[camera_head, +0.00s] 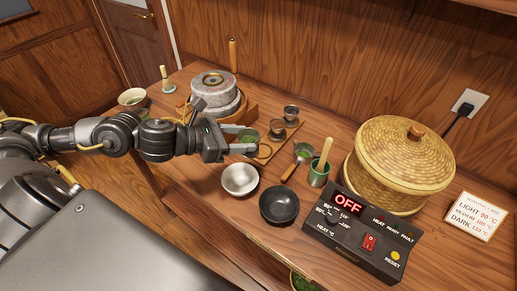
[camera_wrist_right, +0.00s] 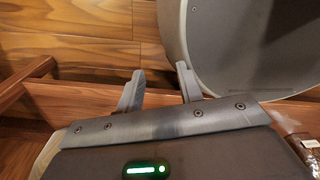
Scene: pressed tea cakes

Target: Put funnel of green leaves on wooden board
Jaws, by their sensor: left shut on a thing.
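The funnel of green leaves (camera_head: 249,136) is a small dark cup with green in it. It sits between the fingers of my left gripper (camera_head: 243,140), which is shut on it. The wooden board (camera_head: 284,138) is a narrow strip with round holes and small metal cups on it. The held funnel is at the board's left edge, near an empty hole; I cannot tell whether it touches the board. My right gripper (camera_wrist_right: 158,88) shows only in the right wrist view, open and empty above the floor.
A stone mill (camera_head: 212,84) stands behind the board. A silver bowl (camera_head: 240,180) and black bowl (camera_head: 279,206) lie in front. A strainer with green leaves (camera_head: 303,151), green cup (camera_head: 319,174), control box (camera_head: 355,236) and woven basket (camera_head: 398,172) are to the right.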

